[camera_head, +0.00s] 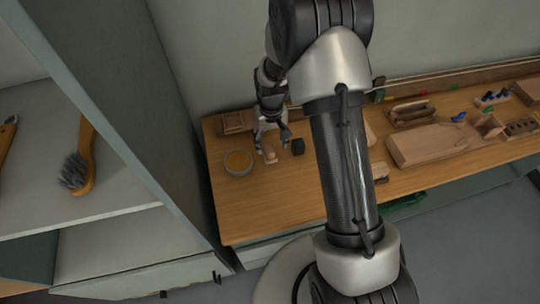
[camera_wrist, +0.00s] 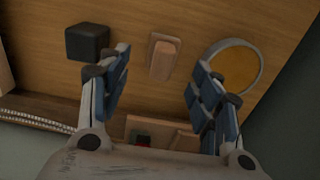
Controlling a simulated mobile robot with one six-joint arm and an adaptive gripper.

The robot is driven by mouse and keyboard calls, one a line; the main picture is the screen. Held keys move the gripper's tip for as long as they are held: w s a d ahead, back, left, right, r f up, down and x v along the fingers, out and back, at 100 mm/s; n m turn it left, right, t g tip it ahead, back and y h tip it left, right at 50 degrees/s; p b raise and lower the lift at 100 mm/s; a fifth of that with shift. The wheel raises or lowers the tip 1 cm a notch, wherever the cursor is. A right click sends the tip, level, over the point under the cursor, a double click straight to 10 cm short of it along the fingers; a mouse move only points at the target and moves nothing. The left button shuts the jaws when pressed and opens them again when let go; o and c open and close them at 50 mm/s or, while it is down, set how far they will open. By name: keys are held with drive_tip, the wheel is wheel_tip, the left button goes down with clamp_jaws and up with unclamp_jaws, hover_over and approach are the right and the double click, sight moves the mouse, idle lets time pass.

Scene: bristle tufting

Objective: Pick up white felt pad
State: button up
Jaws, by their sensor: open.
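My gripper (camera_wrist: 160,75) is open, with its two blue-padded fingers spread apart. In the head view my gripper (camera_head: 272,143) is over the left part of the wooden bench. A small pale, pinkish block (camera_wrist: 164,55) on a brown wooden piece shows between and a little beyond the fingertips. The pale block also shows just below the gripper in the head view (camera_head: 270,157). It may be the felt pad; its colour is not clearly white. The fingers appear apart from it. No other clearly white pad shows.
A black cube (camera_wrist: 87,42) lies left of the fingers, and a round dish with amber contents (camera_wrist: 236,68) lies right. A wooden tray (camera_wrist: 160,133) is partly hidden by my gripper. Free bench (camera_head: 265,205) lies in front. A shelf with a brush (camera_head: 80,165) stands left.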

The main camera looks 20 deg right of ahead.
sight(270, 148)
wheel_tip(270, 148, down, 7)
drive_tip(key=shift+a+r+b, duration=0.15)
drive_tip(key=shift+r+b, duration=0.05)
drive_tip(key=shift+b, duration=1.05)
drive_tip(key=shift+r, duration=0.1)
drive_tip(key=shift+c, duration=0.5)
drive_tip(key=c, duration=1)
drive_tip(key=shift+r, duration=0.1)
drive_tip(key=shift+c, duration=0.2)
wheel_tip(270, 148, up, 20)
drive_tip(key=p, duration=0.6)
